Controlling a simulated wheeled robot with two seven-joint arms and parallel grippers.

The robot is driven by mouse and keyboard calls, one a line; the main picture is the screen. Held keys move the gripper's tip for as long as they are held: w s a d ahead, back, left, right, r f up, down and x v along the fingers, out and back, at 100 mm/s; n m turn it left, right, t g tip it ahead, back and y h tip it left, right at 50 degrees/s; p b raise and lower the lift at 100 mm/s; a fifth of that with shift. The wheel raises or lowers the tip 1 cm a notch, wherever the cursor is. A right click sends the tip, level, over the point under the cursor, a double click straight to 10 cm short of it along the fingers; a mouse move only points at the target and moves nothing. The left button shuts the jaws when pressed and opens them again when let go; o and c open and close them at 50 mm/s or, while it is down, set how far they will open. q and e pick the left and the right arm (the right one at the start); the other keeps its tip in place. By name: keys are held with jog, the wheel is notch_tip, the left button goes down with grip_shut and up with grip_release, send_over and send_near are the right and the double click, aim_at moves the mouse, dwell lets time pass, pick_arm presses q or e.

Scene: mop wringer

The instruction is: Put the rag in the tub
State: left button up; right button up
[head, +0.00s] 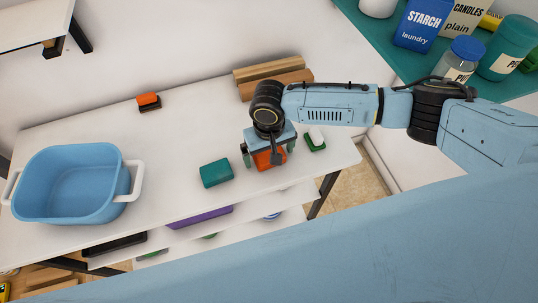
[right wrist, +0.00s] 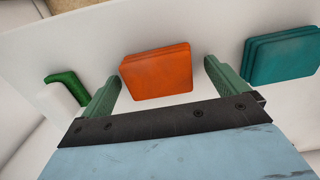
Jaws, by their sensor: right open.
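The blue tub (head: 75,172) with white handles stands at the left of the white table; its visible inside is empty. An orange folded cloth (head: 265,161), rag-like, lies on the table under my right gripper (head: 269,158). In the right wrist view, the orange cloth (right wrist: 157,72) lies between the open fingers of the right gripper (right wrist: 162,74), with gaps on both sides. A teal folded stack (head: 215,173), also cloth-like, lies to the left of the gripper; it also shows in the right wrist view (right wrist: 282,56). My left gripper is out of view.
A green and white brush-like item (head: 316,140) lies just right of the gripper. An orange and dark block (head: 148,102) and wooden blocks (head: 272,80) sit along the back. The table between teal stack and tub is clear. A teal shelf (head: 385,35) with containers is upper right.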

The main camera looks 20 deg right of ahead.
jog(key=shift+r, duration=0.1)
jog(key=c, duration=1.1)
